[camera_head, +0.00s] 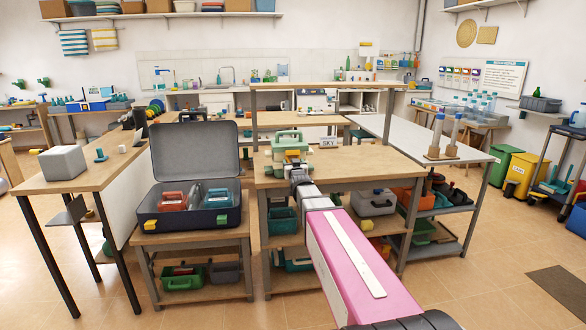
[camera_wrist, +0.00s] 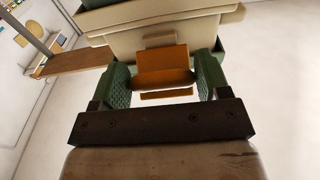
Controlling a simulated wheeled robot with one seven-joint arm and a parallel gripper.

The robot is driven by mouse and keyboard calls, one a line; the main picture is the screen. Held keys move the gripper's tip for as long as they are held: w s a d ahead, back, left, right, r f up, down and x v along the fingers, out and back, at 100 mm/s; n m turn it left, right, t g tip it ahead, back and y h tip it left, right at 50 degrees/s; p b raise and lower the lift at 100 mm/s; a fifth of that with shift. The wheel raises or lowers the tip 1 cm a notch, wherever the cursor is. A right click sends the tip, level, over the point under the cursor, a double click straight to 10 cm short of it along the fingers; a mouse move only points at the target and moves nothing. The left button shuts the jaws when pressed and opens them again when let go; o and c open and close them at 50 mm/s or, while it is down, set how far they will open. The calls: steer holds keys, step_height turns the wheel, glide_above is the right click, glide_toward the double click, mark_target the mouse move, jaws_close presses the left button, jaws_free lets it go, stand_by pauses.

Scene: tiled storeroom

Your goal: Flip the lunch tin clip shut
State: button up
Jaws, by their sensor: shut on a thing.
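The lunch tin (camera_head: 290,139) stands at the near edge of the wooden workbench, green with a cream band and a green handle on top. In the wrist view its cream and green side (camera_wrist: 200,38) fills the top of the picture. An orange clip (camera_wrist: 162,60) stands out from that side, below a small cream tab. My gripper (camera_head: 295,169) is at the tin's near side. In the wrist view its green pads are on either side of the clip, and my gripper (camera_wrist: 162,78) is shut on it. The clip's far edge and hinge are partly hidden.
An open dark case (camera_head: 190,218) with orange and teal tins stands to the left. Shelves below the bench hold several boxes.

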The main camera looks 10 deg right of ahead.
mark_target(293, 151)
steer(key=r+g, duration=0.1)
steer(key=g, duration=0.1)
steer(key=shift+r+g, duration=0.35)
steer(key=shift+g, duration=0.05)
steer(key=r+g, duration=0.1)
steer(key=g, duration=0.2)
steer(key=shift+w+r+g, duration=0.3)
steer(key=shift+r, duration=0.05)
steer(key=g, duration=0.1)
steer(key=r+g, duration=0.1)
steer(key=g, duration=0.1)
steer(key=shift+w+r, duration=0.15)
steer(key=shift+w, duration=0.2)
steer(key=shift+w+r+g, duration=0.1)
steer(key=shift+r+g, duration=0.05)
steer(key=shift+g, duration=0.45)
steer(key=shift+w+r+g, duration=0.1)
steer(key=shift+r+g, duration=0.05)
steer(key=shift+g, duration=0.45)
steer(key=o, duration=0.9)
steer(key=v, duration=1)
steer(key=shift+s+r, duration=0.2)
steer(key=shift+r, duration=0.15)
